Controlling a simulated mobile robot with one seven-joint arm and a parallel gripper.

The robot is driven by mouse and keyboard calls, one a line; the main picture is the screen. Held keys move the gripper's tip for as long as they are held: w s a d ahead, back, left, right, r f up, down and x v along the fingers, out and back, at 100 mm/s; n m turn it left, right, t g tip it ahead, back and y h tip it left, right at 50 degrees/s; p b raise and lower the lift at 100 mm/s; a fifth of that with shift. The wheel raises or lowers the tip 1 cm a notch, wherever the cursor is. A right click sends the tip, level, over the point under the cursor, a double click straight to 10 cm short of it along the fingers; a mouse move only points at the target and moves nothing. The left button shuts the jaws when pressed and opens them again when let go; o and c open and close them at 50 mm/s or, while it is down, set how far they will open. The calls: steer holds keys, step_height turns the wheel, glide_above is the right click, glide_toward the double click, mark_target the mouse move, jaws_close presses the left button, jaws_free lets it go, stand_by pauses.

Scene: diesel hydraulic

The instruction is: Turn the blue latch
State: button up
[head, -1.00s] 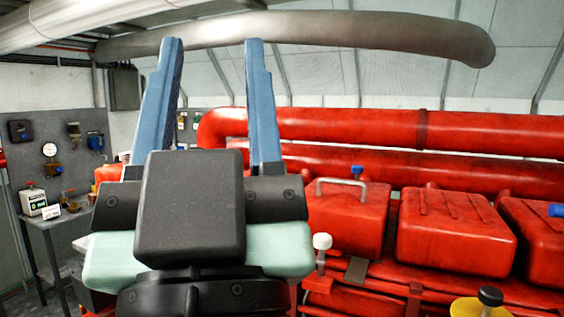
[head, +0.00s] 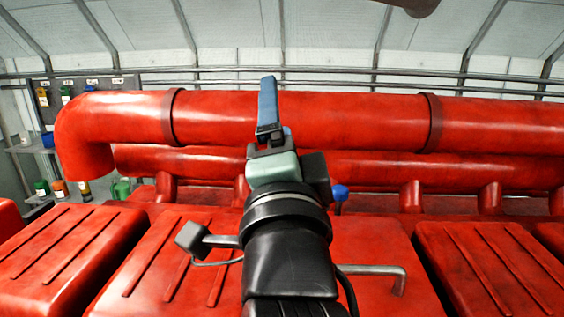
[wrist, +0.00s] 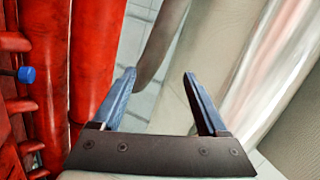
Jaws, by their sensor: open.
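A small blue knob-like part (head: 340,192), the only likely blue latch in view, stands on the red engine just right of my arm, behind a red cover. Its lower part is partly hidden. It also shows at the left edge of the wrist view (wrist: 26,74), well to the side of my fingers. My gripper (head: 268,84) is raised in front of the large red pipe and seen nearly edge-on in the head view. In the wrist view my gripper (wrist: 160,75) has its two blue fingers spread apart with nothing between them. It is apart from the blue part.
A thick red pipe (head: 300,117) runs across behind my arm. Ribbed red covers (head: 490,265) fill the front, and a grey metal handle (head: 397,280) sticks up from the middle one. A shelf with coloured bottles (head: 42,187) stands at the back left.

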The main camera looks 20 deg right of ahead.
steer(key=w+d+f+m+g+p, duration=0.35)
steer(key=d+m+p, duration=0.35)
steer(key=m, duration=0.4)
steer(key=m+g+y+p, duration=0.1)
steer(key=m+g+p, duration=0.35)
steer(key=m, duration=0.75)
glide_toward(341, 191)
steer(key=shift+g, duration=0.3)
steer(key=shift+r+p+x, duration=0.15)
steer(key=shift+p+x, duration=1.05)
steer(key=shift+x, duration=1.15)
steer(key=shift+r+p+x, duration=0.15)
steer(key=shift+p+x, duration=1)
steer(key=shift+x, duration=1.2)
steer(key=shift+w, duration=0.15)
jaws_close()
